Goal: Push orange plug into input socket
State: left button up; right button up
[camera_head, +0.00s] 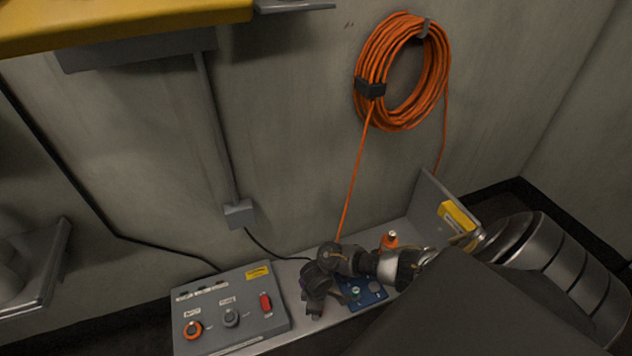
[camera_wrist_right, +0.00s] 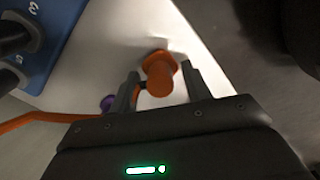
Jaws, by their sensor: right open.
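The orange plug (camera_wrist_right: 160,78) shows in the right wrist view between the fingertips of my right gripper (camera_wrist_right: 160,71), over the pale bench. The fingers stand apart on either side of it; I cannot tell whether they touch it. In the head view my right gripper (camera_head: 316,298) reaches down beside the grey control box, and the plug there is hidden or too small to tell. The control box (camera_head: 250,326) has an orange-ringed socket (camera_head: 193,329) at its left; its label is too small to read surely. My left gripper is in neither view.
An orange cable coil (camera_head: 366,60) hangs on the wall, its cable running down behind my gripper. A blue numbered block (camera_head: 372,296) sits on the bench beside my gripper. An orange item with a pale top (camera_head: 390,241) stands behind my arm. A red switch (camera_head: 266,303) is on the box.

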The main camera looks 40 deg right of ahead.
jog(key=shift+c, duration=0.5)
grip_shut()
